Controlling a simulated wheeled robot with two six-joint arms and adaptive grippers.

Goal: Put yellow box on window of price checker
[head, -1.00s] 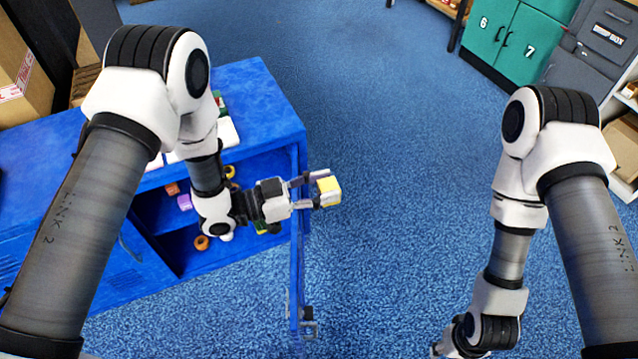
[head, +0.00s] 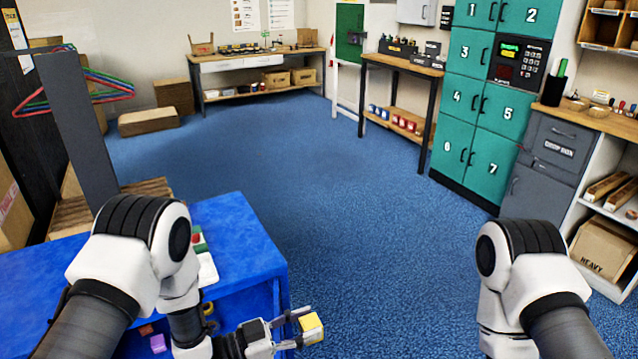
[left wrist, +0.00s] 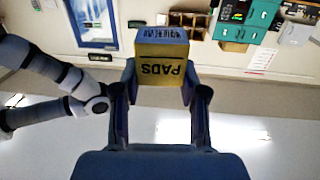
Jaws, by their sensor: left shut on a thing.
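The yellow box (head: 310,328) is small, with a pale top. My left gripper (head: 296,326) is shut on it and holds it in the air just right of the blue cabinet. In the left wrist view the yellow box (left wrist: 160,68) sits between the two fingertips, with the upside-down word PADS on its face. My right gripper is out of the head view; only part of that arm shows at the lower right. I cannot pick out the price checker or its window with certainty.
The blue cabinet (head: 238,232) stands at the lower left, with small items on its shelf. Teal numbered lockers (head: 484,115) with a dark keypad panel (head: 518,62) stand at the back right. A narrow table (head: 400,64) and a long bench (head: 255,62) are farther back. The blue floor between is clear.

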